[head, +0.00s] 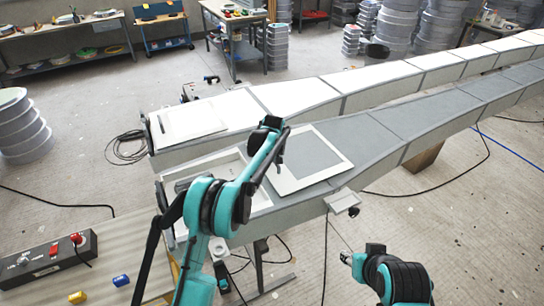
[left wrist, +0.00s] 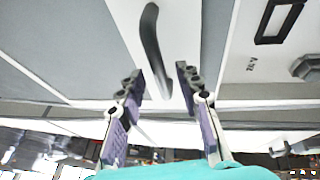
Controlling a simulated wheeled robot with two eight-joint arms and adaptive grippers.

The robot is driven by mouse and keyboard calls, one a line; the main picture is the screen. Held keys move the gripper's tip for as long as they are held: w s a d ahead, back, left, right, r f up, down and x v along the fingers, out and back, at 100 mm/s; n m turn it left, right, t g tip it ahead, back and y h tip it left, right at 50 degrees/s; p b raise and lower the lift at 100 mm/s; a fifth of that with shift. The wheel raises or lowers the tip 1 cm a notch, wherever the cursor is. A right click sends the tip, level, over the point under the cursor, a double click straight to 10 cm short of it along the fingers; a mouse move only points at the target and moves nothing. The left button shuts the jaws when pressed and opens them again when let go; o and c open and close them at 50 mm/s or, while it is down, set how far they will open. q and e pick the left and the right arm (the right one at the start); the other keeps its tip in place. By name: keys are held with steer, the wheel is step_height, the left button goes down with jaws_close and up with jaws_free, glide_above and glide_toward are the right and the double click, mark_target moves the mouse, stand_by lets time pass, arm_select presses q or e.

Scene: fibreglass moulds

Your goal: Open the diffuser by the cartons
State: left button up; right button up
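A white-framed panel with a grey centre (head: 335,160), which looks like the diffuser, lies over the near end of the grey row of long boxes. Left of it, the box end (head: 205,168) shows an open recess, partly hidden by my left arm. My left gripper (head: 280,163) is at the panel's left edge. In the left wrist view, my left gripper (left wrist: 160,82) is open, its two fingers apart. A dark curved handle (left wrist: 152,40) on a white strip lies just ahead, between the fingers' lines; contact is not visible. My right gripper (head: 346,258) is low at the right, its fingers too small to judge.
A brown carton-like block (head: 422,158) stands beneath the grey row. The bright white row (head: 295,95) runs behind, with a white panel (head: 190,121) on its near end. A control box (head: 45,262) sits on the front-left table. Cables cross the floor.

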arm_select(q)
steer(key=v, duration=1.2)
steer(key=s+a+r+m+t+b, duration=0.15)
steer(key=s+a, duration=0.25)
steer(key=s, duration=0.6)
steer(key=s+a+r+m+g+b, duration=0.1)
steer(key=s+a+r+m+b, duration=0.2)
steer(key=s, duration=0.7)
steer(key=s+a+f+b, duration=0.1)
steer(key=s+f, duration=0.3)
steer(key=s, duration=0.3)
steer(key=s+a+f+m+t+b, duration=0.1)
steer(key=s+f, duration=0.3)
steer(key=s, duration=0.4)
steer(key=s+a+f+m+b, duration=0.1)
steer(key=s+a+f+b, duration=0.1)
steer(key=s+f, duration=0.3)
steer(key=s, duration=0.2)
steer(key=shift+s+a+t+h+b, duration=0.25)
steer(key=shift+a+t+h+b, duration=0.05)
steer(key=shift+t+b, duration=0.1)
